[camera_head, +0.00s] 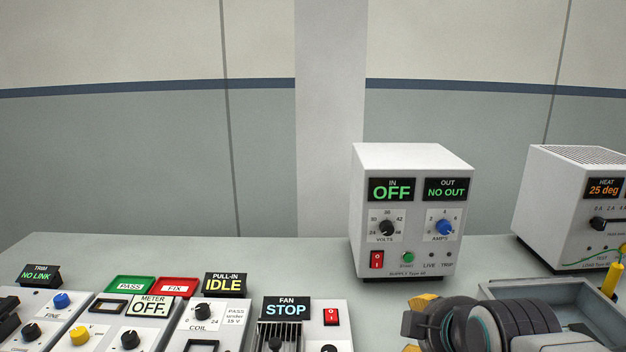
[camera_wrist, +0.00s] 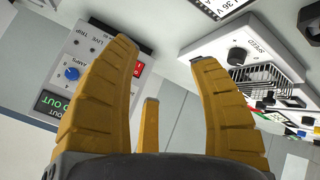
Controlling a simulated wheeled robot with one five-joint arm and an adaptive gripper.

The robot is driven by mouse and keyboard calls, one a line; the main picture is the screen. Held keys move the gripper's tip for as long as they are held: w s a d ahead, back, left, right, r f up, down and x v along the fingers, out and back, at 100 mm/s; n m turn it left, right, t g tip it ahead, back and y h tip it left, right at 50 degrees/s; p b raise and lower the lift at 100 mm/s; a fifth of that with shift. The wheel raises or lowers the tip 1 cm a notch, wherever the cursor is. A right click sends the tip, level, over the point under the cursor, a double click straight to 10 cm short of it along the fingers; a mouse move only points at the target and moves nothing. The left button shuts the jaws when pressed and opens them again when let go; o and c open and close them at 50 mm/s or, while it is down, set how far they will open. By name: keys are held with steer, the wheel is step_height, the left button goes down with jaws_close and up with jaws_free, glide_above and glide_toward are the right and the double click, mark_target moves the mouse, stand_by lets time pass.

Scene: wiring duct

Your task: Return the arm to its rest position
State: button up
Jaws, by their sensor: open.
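My gripper (camera_wrist: 165,85) shows in the wrist view with two long yellow ribbed fingers spread wide apart. It is open, with nothing between the fingertips. A shorter yellow piece stands between them lower down. In the head view, my dark arm links and bits of yellow show at the bottom right, in front of a grey tray; the fingertips cannot be made out there. In the wrist view the white supply box lies behind the left finger and the fan panel (camera_wrist: 262,75) lies beyond the right finger.
On the bench (camera_head: 300,262) stands the white supply box (camera_head: 412,160), reading OFF and NO OUT. A heat box (camera_head: 560,165) and a grey tray (camera_head: 590,305) are at right. Sloped panels with knobs, including the coil panel (camera_head: 210,325), fill the front left.

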steer(key=s+r+m+g+p, duration=0.2)
steer(key=s+m+g+p, duration=0.3)
steer(key=s+m+p, duration=0.4)
steer(key=s, duration=0.6)
steer(key=shift+s+g, duration=0.3)
steer(key=shift+s, duration=0.1)
steer(key=shift+o, duration=0.3)
stand_by(0.4)
